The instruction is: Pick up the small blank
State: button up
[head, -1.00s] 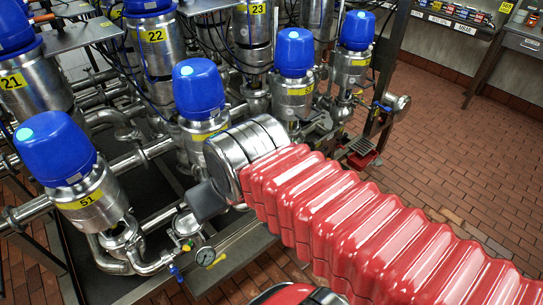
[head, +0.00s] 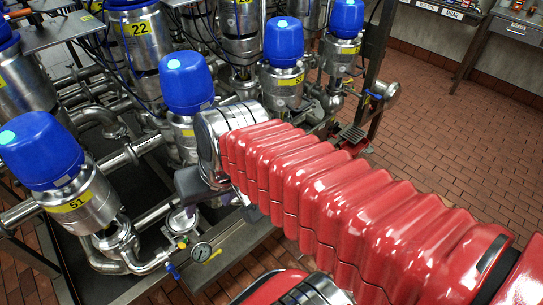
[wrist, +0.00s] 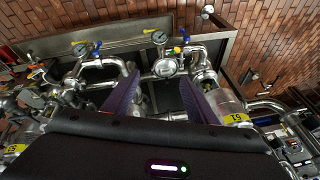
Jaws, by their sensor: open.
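A small round metal disc (wrist: 166,68), which looks like the small blank, shows in the wrist view on pipework beside a pressure gauge. My gripper (wrist: 158,77) is open, its two purple fingers pointing toward the disc, one on either side of it in the picture. I cannot tell how far the fingertips are from it, and nothing shows held between them. In the head view my dark gripper body (head: 193,187) is low beside valve 51 (head: 78,200), above the pipework with the gauge (head: 201,251). The fingers and disc are hard to make out there.
Valve 51 also stands close on the right in the wrist view (wrist: 233,119). A blue-topped valve (head: 187,85) stands behind my wrist. A metal frame edge (head: 235,240) runs in front of the pipes. Open brick floor (head: 455,120) lies to the right.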

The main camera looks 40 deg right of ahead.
jog(key=w+d+f+m+t+y, duration=0.3)
jog(key=w+d+f+m+y, duration=0.45)
jog(key=m, duration=0.95)
jog(key=s+d+f+m+t+h, duration=0.1)
jog(key=d+f+m+t+h, duration=0.2)
jog(key=d+m, duration=0.5)
jog(key=s+d+f+m+t+h, duration=0.2)
jog(key=d+m, duration=0.6)
jog(key=d, duration=0.8)
notch_tip(320, 180, down, 2)
jog(key=t+h, duration=0.1)
jog(key=h, duration=0.2)
jog(key=shift+s+d+f, duration=0.2)
jog(key=shift+s, duration=0.1)
jog(key=x, duration=0.8)
jog(key=shift+w, duration=0.35)
jog(key=shift+w+f, duration=0.1)
jog(key=shift+w, duration=0.05)
